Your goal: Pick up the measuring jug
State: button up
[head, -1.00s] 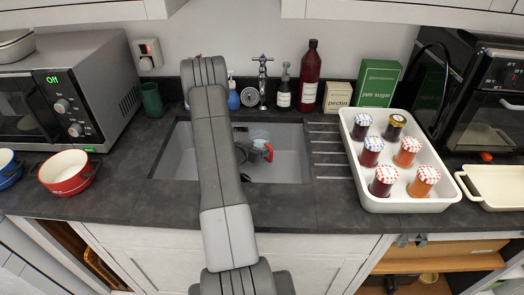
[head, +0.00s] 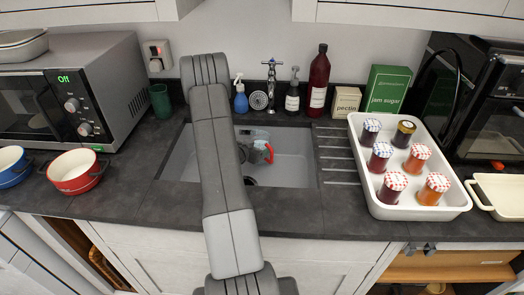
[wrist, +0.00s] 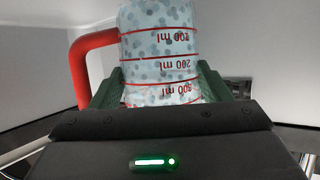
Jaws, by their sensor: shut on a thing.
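The measuring jug (wrist: 160,42) is clear with blue dots, red ml lines and a red handle on the left in the wrist view. My gripper (wrist: 160,84) is shut on the jug's body, with a green finger on each side. In the head view the jug (head: 268,153) is mostly hidden and shows chiefly as its red handle in the sink. My gripper (head: 243,152) is down in the sink beside the handle, largely behind my arm. I cannot tell whether the jug touches the sink floor.
The sink (head: 295,168) walls surround the jug. The tap (head: 271,85) and several bottles stand behind it. A white tray (head: 425,213) of jars is to the right. A red pot (head: 75,171) and a microwave (head: 85,95) are to the left.

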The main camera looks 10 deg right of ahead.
jog(key=s+a+r+b, duration=0.1)
jog(key=a+r, duration=0.4)
jog(key=a, duration=0.6)
jog(key=shift+s+r, duration=0.15)
jog(key=shift+r, duration=0.25)
dwell(0.6)
